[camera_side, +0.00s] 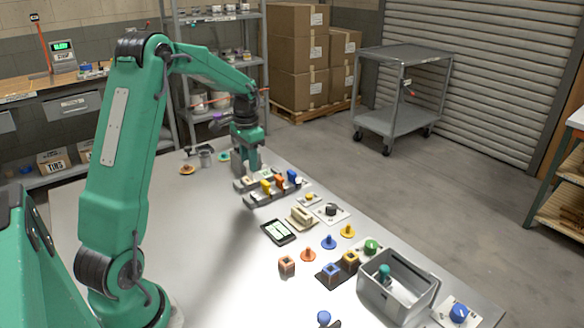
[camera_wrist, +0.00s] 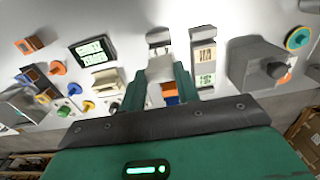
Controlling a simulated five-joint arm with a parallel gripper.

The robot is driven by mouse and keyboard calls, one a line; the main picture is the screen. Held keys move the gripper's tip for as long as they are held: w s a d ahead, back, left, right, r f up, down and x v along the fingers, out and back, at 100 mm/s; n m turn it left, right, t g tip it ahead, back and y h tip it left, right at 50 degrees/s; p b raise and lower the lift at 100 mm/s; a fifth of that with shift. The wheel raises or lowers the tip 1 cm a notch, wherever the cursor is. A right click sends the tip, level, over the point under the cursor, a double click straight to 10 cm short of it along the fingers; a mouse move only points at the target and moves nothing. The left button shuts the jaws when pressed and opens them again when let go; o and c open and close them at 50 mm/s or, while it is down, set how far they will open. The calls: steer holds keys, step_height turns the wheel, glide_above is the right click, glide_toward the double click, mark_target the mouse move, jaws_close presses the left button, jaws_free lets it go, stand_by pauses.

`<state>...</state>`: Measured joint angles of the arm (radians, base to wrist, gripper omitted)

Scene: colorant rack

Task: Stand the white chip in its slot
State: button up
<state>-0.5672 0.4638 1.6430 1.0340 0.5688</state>
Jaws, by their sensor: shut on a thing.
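My gripper (camera_side: 247,168) is over the near left end of the grey colorant rack (camera_side: 262,200) in the side view. In the wrist view my gripper (camera_wrist: 157,80) is shut on the white chip (camera_wrist: 160,68), which shows pale between the two green fingers. Orange and blue chips show just beyond it in the wrist view. In the side view a yellow chip (camera_side: 266,186), an orange chip (camera_side: 280,182) and a blue chip (camera_side: 292,176) stand upright in the rack. I cannot tell whether the white chip's lower edge is inside a slot.
A dark-framed display (camera_side: 279,231), a beige block (camera_side: 301,216) and several coloured knobs lie right of the rack. A grey open bin (camera_side: 395,300) stands at the front right. Bare table lies left of the display.

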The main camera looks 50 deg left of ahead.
mark_target(250, 175)
steer(key=shift+f, duration=0.1)
stand_by(0.3)
steer(key=shift+f, duration=2.6)
steer(key=shift+f, duration=1.35)
stand_by(1.0)
steer(key=o, duration=1.4)
steer(key=shift+r, duration=0.2)
steer(key=shift+r, duration=3.35)
